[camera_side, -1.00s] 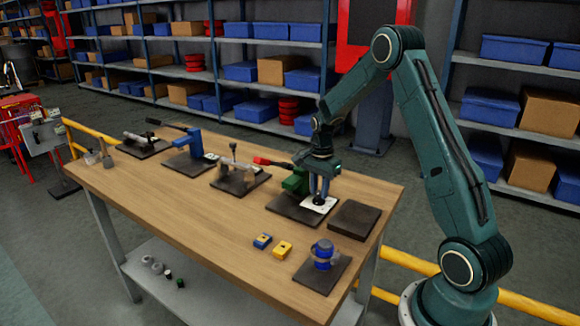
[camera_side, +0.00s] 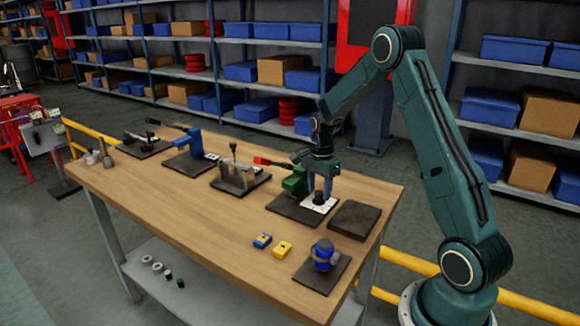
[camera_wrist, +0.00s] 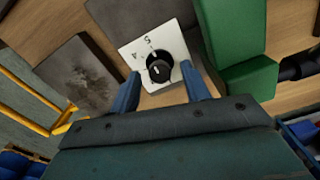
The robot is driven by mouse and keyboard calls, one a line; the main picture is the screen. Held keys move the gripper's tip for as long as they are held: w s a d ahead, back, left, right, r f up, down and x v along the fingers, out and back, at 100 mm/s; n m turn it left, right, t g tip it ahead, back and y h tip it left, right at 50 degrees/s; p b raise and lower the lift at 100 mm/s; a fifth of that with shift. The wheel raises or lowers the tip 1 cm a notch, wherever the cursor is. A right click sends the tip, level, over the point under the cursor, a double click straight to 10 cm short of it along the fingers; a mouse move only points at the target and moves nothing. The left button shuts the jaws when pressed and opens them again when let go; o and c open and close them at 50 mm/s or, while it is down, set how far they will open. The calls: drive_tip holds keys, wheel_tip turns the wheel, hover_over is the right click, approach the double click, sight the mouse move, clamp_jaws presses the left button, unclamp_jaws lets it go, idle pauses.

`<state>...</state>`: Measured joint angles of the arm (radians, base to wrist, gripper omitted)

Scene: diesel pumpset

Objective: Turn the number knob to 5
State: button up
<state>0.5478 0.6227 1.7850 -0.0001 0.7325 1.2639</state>
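The number knob (camera_wrist: 160,68) is a round black knob with a white mark, on a white plate (camera_wrist: 133,48) printed with numbers. A 5 shows near the plate's upper part and what looks like a 4 to its left. In the side view the knob (camera_side: 318,199) sits under my gripper (camera_side: 319,185), beside a green block. In the wrist view my gripper (camera_wrist: 161,82) has its two blue fingers apart, one on each side of the knob, with gaps between. I cannot tell how far the fingertips stand above the plate.
The green block (camera_wrist: 240,50) with a red-handled lever stands close beside the knob. A dark flat plate (camera_side: 354,221) lies to the right. The table's left front is clear.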

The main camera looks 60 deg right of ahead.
sight(319, 192)
wheel_tip(319, 192, up, 14)
idle(0.9)
